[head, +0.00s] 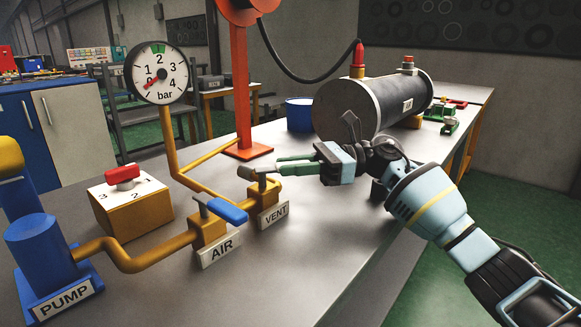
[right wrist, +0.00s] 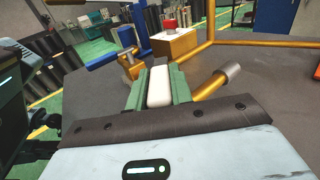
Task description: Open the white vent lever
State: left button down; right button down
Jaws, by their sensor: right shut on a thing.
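The vent valve (head: 263,192) is a yellow block on the table pipe, with a VENT label (head: 274,214) on its front. Its white lever (right wrist: 159,87) lies between the green fingers of my right gripper (right wrist: 158,88) in the right wrist view. In the head view the right gripper (head: 283,166) reaches in from the right at the top of the valve, and its fingers hide most of the lever. The right gripper is shut on the white lever. My left gripper is not in view.
The AIR valve with a blue lever (head: 227,211) stands close in front. A pressure gauge (head: 157,73) rises behind on a yellow pipe, its needle near 0. A red knob box (head: 133,206), blue pump (head: 44,252) and dark tank (head: 372,103) share the table. The front right tabletop is clear.

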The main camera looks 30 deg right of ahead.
jog(key=c, duration=1.2)
grip_release()
jog(key=shift+c, duration=0.2)
jog(key=v, duration=0.8)
jog(key=shift+a, duration=0.1)
